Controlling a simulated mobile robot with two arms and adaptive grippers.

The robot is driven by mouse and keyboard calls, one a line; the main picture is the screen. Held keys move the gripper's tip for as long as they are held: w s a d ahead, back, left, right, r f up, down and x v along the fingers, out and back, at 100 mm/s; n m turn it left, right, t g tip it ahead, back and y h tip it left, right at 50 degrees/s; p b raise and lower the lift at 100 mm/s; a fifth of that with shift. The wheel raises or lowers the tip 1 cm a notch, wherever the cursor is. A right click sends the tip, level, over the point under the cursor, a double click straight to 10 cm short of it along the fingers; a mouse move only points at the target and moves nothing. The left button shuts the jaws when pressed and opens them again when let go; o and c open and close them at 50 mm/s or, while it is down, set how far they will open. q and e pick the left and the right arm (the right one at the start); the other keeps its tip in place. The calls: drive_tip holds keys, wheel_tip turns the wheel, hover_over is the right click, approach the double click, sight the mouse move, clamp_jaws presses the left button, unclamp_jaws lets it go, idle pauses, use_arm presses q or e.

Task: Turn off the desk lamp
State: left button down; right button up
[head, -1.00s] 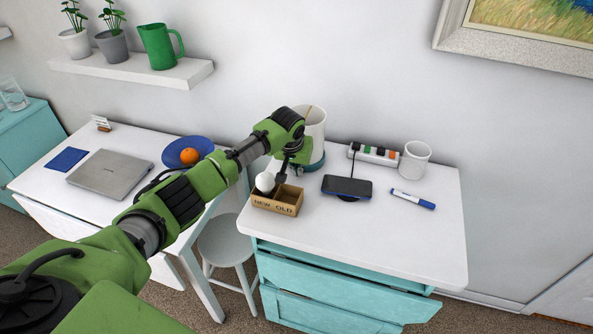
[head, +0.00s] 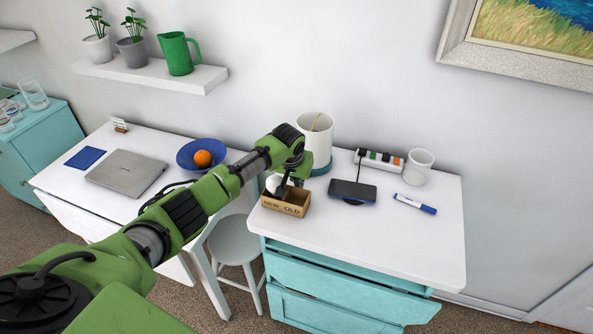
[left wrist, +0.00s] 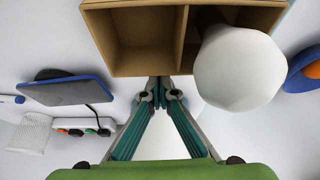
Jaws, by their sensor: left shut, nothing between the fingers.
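No plainly recognisable desk lamp shows. A white cylinder with a teal lower part (head: 318,145) stands at the back of the white desk, a thin tan stick showing in its open top; I cannot tell if it is the lamp. A cardboard box marked NEW and OLD (head: 286,208) sits in front of it. A white bulb-like object (head: 272,184) rests in its NEW side, also large in the left wrist view (left wrist: 238,68). The other compartment (left wrist: 146,42) looks empty. My left gripper (head: 289,184) is shut and empty at the box, its fingertips (left wrist: 160,84) by the wall nearest the wrist camera. My right gripper is out of view.
A dark phone-like slab (head: 352,190), a power strip (head: 380,160), a white cup (head: 418,166) and a blue marker (head: 415,204) lie right of the box. The desk's front right is clear. A blue bowl (head: 187,163) and a laptop (head: 126,174) are on the left table.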

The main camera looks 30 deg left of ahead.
use_arm(q)
drive_tip(key=v, duration=0.3)
drive_tip(key=shift+d, duration=0.15)
drive_tip(key=shift+r+b, duration=0.25)
drive_tip(key=shift+b, duration=0.1)
drive_tip(key=b+v, duration=0.1)
drive_tip(key=v, duration=0.5)
drive_tip(key=shift+w, duration=0.2)
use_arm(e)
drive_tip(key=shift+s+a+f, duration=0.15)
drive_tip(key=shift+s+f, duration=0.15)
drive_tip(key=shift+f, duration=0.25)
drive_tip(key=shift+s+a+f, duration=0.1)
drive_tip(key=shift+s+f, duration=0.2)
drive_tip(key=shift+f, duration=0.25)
use_arm(q)
drive_tip(key=shift+s+r, duration=0.1)
drive_tip(key=shift+r, duration=0.1)
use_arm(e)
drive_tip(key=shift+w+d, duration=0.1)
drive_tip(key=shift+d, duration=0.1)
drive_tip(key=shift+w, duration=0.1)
